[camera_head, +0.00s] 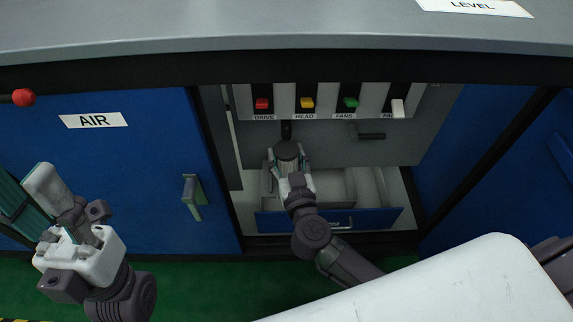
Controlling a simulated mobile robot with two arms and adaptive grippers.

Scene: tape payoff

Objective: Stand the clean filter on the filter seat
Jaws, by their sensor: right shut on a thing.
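My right gripper (289,172) reaches into the open cabinet bay, its fingers on both sides of a dark grey, round-topped filter (287,149). It is shut on this filter, which is above the open drawer (385,217). The filter's lower part is hidden by the gripper, and I cannot tell from its look whether it is clean. A short dark fitting (286,130) is on the bay's back wall just above the filter. I cannot make out the filter seat for certain. My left gripper (30,190) is open and empty at the far left, in front of the blue door.
Red, yellow, green and white switches (306,103) line the bay's top. A dark peg (371,136) sticks out at right. The blue AIR door (150,160) has a handle (192,195). A grey worktop (250,30) overhangs the bay. Green floor lies below.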

